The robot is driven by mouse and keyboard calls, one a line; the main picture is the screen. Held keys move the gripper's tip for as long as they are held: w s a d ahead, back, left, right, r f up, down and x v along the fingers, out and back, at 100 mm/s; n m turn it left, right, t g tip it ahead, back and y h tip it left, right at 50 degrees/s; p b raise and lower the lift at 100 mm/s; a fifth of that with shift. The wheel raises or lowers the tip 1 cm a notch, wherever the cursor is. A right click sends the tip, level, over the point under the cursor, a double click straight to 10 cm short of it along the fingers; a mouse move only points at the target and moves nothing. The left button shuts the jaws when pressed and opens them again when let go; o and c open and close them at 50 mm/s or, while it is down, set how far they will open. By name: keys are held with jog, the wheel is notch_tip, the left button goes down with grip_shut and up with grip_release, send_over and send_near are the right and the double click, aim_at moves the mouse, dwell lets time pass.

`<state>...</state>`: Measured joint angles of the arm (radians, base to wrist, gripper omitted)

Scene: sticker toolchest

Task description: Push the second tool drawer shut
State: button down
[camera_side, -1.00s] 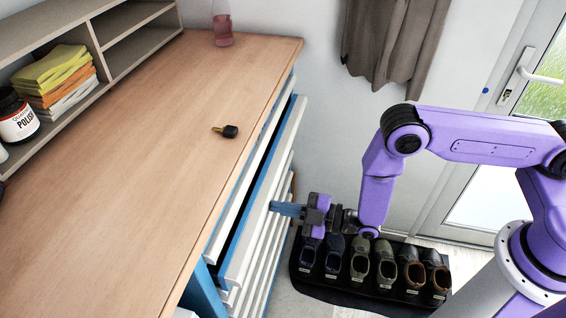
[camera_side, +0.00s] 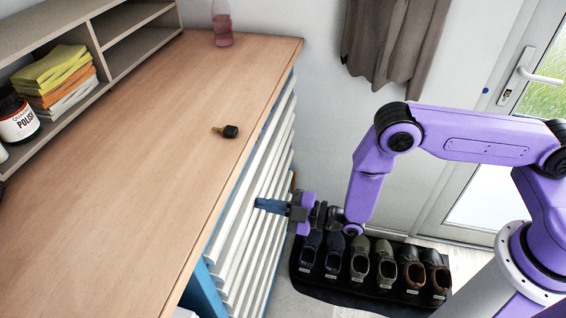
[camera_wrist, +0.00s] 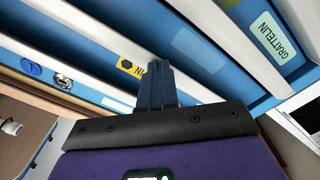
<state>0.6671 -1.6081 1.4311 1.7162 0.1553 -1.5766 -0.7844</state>
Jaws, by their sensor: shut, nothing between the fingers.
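The tool chest's drawer fronts show in the side view as a stack of white strips on a blue body. The second drawer (camera_side: 261,178) sits near the top of the stack, and its front now lines up with the others, with no wide gap showing. My gripper (camera_side: 258,204) is shut and empty, with its blue fingertips at the drawer fronts.
A wooden top (camera_side: 130,160) covers the chest and carries a dark key-like object (camera_side: 230,131) and a pink bottle (camera_side: 222,30). Shoes on a black mat (camera_side: 300,272) lie on the floor below my gripper. A door (camera_side: 490,170) stands at the right.

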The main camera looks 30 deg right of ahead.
jog(key=v, duration=0.7)
dwell(0.8)
jog(key=shift+s+r, duration=0.1)
